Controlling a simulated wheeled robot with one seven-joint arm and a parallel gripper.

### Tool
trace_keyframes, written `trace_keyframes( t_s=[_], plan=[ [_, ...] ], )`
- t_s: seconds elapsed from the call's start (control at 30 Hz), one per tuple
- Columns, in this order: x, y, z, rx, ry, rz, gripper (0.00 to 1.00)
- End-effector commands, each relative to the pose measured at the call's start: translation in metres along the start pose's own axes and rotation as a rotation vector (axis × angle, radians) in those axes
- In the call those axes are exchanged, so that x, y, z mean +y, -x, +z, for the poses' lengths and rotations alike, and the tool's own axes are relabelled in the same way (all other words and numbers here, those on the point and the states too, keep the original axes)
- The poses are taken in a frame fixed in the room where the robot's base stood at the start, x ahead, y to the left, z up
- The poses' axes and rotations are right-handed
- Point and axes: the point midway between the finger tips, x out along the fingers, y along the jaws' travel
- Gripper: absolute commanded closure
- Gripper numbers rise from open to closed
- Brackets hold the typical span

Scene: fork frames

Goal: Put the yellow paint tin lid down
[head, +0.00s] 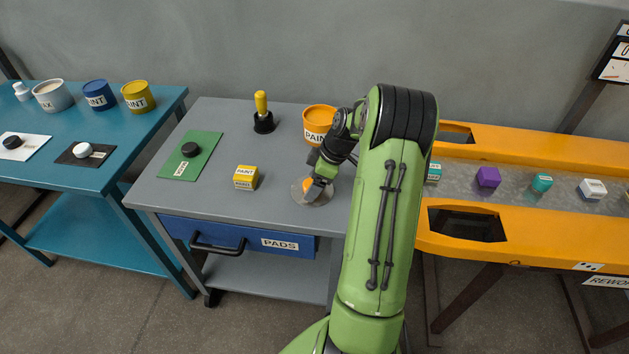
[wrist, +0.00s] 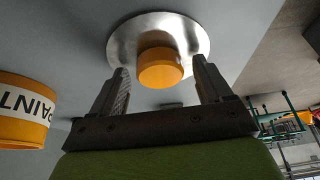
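The lid is a round silver disc with an orange-yellow knob. In the head view the lid (head: 312,198) lies flat near the front edge of the grey table, partly hidden by my gripper. In the wrist view the lid (wrist: 197,36) appears to rest on the grey surface. My gripper (wrist: 162,78) is open, with a finger on each side of the knob and visible gaps between. My gripper (head: 318,184) is low over the lid in the head view. An orange-yellow paint tin (head: 318,126) stands behind it; the tin (wrist: 22,115) also shows at the wrist view's left.
On the grey table (head: 215,130) are a yellow paint box (head: 246,178), a green mat (head: 205,146) with a black knob and a yellow-handled tool (head: 262,112). The blue table (head: 100,178) holds several tins. A conveyor (head: 520,224) stands right.

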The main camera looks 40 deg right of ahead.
Motion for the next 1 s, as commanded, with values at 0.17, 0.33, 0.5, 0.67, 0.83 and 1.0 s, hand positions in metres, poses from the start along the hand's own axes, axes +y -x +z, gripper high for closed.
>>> trace_keyframes(
  t_s=[0.17, 0.33, 0.5, 0.67, 0.83, 1.0],
  plan=[
    [0.0, 0.0, 0.0, 0.0, 0.0, 0.0, 0.22],
    [0.001, 0.011, -0.002, 0.0, 0.0, 0.003, 0.22],
    [0.001, 0.057, -0.002, -0.001, -0.002, 0.007, 0.22],
    [0.001, 0.098, -0.002, -0.001, -0.001, 0.004, 0.22],
    [0.0, 0.121, -0.002, 0.0, 0.0, 0.002, 0.22],
    [-0.022, 0.135, -0.037, -0.042, -0.022, 0.012, 0.22]
  ],
)
